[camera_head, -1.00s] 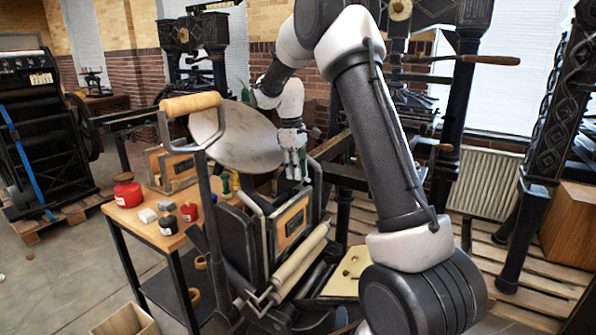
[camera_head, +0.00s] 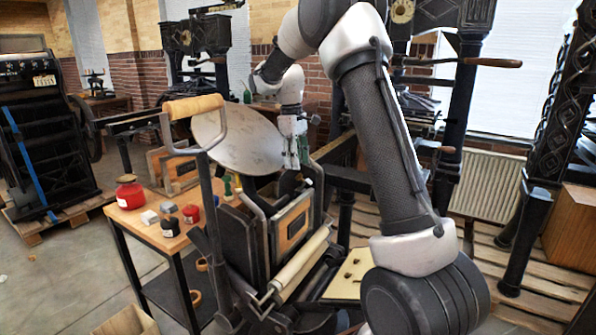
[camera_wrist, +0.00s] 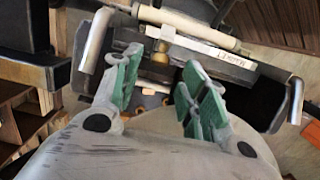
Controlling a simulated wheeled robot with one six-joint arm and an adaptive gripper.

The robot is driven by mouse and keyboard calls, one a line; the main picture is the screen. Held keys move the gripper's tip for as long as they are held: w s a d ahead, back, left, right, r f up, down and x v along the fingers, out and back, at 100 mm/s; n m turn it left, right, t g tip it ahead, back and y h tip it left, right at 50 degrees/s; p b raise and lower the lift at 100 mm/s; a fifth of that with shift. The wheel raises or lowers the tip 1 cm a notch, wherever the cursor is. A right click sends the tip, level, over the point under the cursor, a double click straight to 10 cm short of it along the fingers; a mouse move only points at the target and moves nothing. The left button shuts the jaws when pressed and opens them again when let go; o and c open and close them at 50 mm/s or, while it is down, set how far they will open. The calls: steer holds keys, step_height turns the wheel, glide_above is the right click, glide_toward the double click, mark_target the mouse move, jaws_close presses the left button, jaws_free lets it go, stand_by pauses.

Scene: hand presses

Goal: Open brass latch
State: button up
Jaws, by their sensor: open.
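In the wrist view, small brass-coloured parts (camera_wrist: 162,56) show on the press's upper edge, beyond and between my fingertips. I cannot tell which of these is the brass latch. My gripper (camera_wrist: 160,85) has green-padded fingers spread apart, with nothing held. In the head view, my gripper (camera_head: 294,150) hangs beside the round metal disc (camera_head: 238,138), above the framed bed (camera_head: 292,226) of the hand press. The latch is too small to make out in the head view.
A wooden-handled lever (camera_head: 192,106) rises at the press's left. Pale rollers (camera_head: 300,266) lie in front of the bed. A side table (camera_head: 150,228) holds red and dark ink pots. Metal bars (camera_wrist: 95,42) flank the fingers in the wrist view. Other presses stand around.

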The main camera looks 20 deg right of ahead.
step_height(320, 180, up, 7)
steer(key=shift+w+a+r, duration=0.2)
steer(key=shift+w+a, duration=0.05)
steer(key=shift+w, duration=0.1)
steer(key=f+y, duration=0.1)
steer(key=f, duration=0.3)
steer(key=d+f+y, duration=0.1)
steer(key=f, duration=0.3)
steer(key=s+f+y, duration=0.1)
steer(key=f, duration=0.3)
steer(key=shift+d+m, duration=0.15)
steer(key=shift+m, duration=0.25)
steer(key=shift+c, duration=0.2)
